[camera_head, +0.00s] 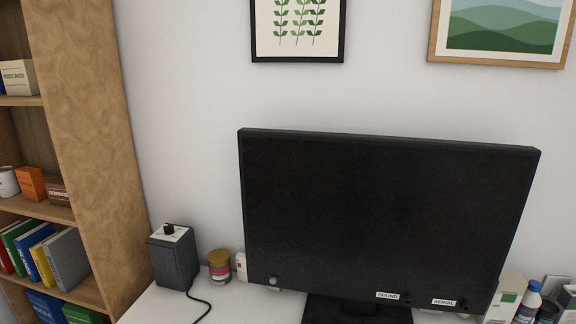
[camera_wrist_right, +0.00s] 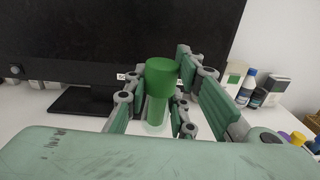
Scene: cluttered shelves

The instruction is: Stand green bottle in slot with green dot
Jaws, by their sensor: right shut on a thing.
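The green bottle (camera_wrist_right: 161,80) is upright in the right wrist view, with a wide bright green top and a narrower, paler green lower part. My right gripper (camera_wrist_right: 154,106) is shut on it, with its fingers on either side of the lower part. The bottle's base is hard to make out against the white surface behind. No slot with a green dot can be made out in either view. My left gripper is in neither view, and the head view shows neither gripper.
A black monitor (camera_head: 380,220) stands on the white desk (camera_head: 245,306), behind the bottle in the wrist view. A dark box with a knob (camera_head: 173,260) and a tin (camera_head: 219,267) stand left. A bookshelf (camera_head: 85,130) is far left.

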